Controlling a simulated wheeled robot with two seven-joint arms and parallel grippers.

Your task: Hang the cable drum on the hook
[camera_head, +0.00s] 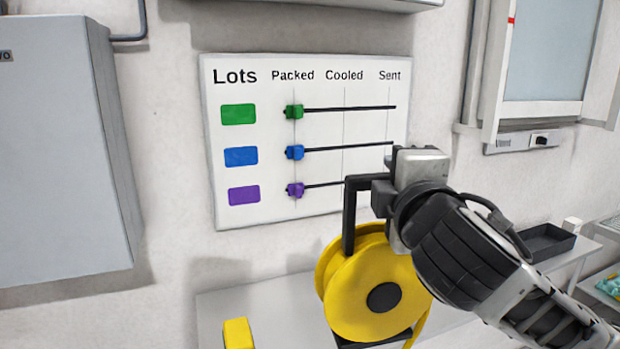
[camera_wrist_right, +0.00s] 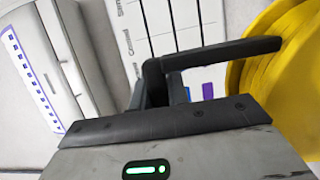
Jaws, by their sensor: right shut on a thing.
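The cable drum (camera_head: 366,290) is a yellow reel with a dark hub and a black frame. It is upright in the head view, below the right gripper. My right gripper (camera_head: 380,190) is shut on the top of the black frame (camera_head: 349,215), and the drum hangs beneath it. In the right wrist view, the yellow drum (camera_wrist_right: 285,75) is at the right edge and a black bar (camera_wrist_right: 225,52) reaches from the jaws (camera_wrist_right: 165,85) towards it. I cannot make out a hook in either view. My left gripper is not in view.
A wall board (camera_head: 305,200) with coloured sliders is behind the gripper. A grey cabinet (camera_head: 60,150) is at left. A pale tabletop (camera_head: 218,312) lies below, with a yellow block (camera_head: 238,334). A dark tray (camera_head: 547,243) is at right, below a wall unit (camera_head: 545,50).

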